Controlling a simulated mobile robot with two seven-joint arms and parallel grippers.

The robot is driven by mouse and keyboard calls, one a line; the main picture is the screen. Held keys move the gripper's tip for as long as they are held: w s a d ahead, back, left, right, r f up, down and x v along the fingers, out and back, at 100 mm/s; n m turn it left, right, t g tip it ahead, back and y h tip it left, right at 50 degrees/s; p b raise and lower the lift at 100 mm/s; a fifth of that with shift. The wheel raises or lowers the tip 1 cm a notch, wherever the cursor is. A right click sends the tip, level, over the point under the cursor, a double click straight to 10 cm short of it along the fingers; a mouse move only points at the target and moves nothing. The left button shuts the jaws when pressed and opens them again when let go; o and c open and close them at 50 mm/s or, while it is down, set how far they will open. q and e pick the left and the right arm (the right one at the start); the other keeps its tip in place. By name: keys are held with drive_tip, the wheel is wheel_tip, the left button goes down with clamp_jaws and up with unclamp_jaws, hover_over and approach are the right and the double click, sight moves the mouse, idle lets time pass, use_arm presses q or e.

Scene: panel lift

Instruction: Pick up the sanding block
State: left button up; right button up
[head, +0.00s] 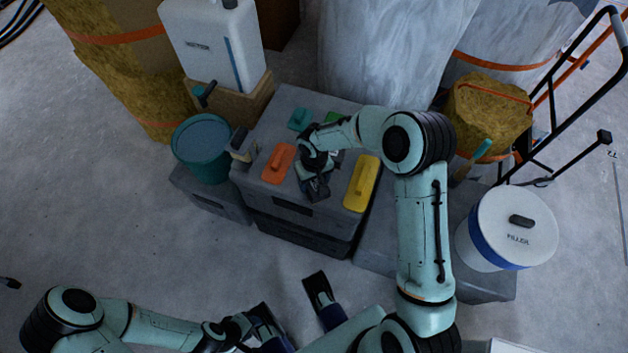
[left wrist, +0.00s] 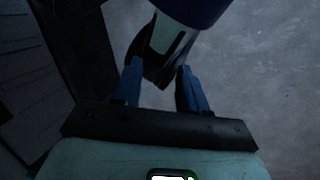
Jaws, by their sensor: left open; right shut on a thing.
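My right gripper (head: 313,178) is low over the middle of a grey crate top (head: 262,133). It is shut on a dark block (head: 316,189), largely hidden by the gripper and wrist; I cannot tell for sure that this is the sanding block. An orange handled block (head: 278,163) lies just left of it and a yellow one (head: 361,184) to its right. A teal piece (head: 300,118) and a partly covered green piece (head: 333,117) lie behind. My left gripper (head: 274,329) is low in front of the crates; the left wrist view shows its blue fingers (left wrist: 160,76) apart.
A teal bucket (head: 202,148) stands left of the crate, beside a white canister (head: 213,45). A white lidded tub (head: 508,228) and a hand truck (head: 549,100) are at right. Wrapped rolls (head: 392,50) stand behind. The floor at left (head: 90,210) is clear.

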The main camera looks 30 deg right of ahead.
use_arm(q)
drive_tip(key=s+r+p, duration=0.1)
drive_tip(key=r+p, duration=0.2)
drive_tip(key=shift+s+d+g, duration=0.15)
drive_tip(key=shift+s+g, duration=0.2)
drive_tip(key=shift+g, duration=0.05)
use_arm(e)
wheel_tip(320, 180, up, 20)
